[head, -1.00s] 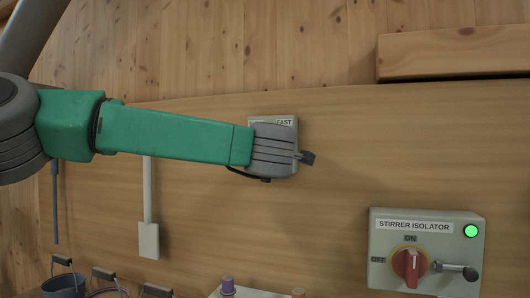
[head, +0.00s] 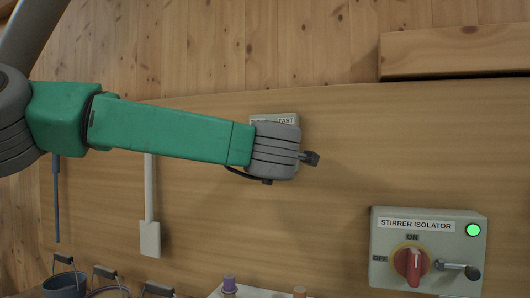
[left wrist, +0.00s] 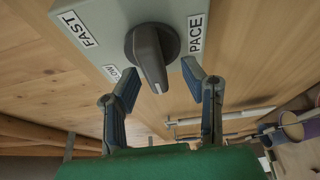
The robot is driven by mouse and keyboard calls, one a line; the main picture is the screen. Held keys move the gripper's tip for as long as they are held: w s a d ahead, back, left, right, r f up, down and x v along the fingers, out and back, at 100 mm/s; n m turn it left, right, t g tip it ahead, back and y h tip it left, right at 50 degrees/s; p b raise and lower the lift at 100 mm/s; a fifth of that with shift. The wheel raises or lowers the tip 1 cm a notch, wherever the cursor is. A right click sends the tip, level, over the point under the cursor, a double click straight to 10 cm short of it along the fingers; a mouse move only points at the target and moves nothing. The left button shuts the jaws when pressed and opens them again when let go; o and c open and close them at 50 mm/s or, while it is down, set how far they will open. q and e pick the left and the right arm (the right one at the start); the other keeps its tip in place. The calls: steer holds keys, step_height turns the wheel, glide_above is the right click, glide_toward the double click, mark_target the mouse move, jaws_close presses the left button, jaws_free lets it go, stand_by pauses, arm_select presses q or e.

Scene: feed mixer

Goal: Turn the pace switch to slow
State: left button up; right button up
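The pace switch is a grey box (left wrist: 110,22) with a dark knob (left wrist: 150,52), seen close up in the left wrist view. Its labels read FAST, a partly hidden word ending in LOW, and PACE. The knob's handle has a white mark at its tip, which points down the picture toward my gripper. My left gripper (left wrist: 160,82) is open, with one finger on each side of the handle; I see gaps and no clear contact. In the head view my left wrist hides most of the box (head: 262,118), leaving the FAST label showing. My right gripper is not in view.
A stirrer isolator box (head: 380,280) with a red knob (head: 414,265) and lit green lamp (head: 473,230) is at lower right. A wooden beam (head: 450,52) lies at upper right. Small buckets (head: 65,285) stand at lower left.

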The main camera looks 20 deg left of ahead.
arm_select(q)
steer(key=v, duration=0.9)
steer(key=shift+s, duration=0.4)
steer(key=shift+d+f, duration=0.15)
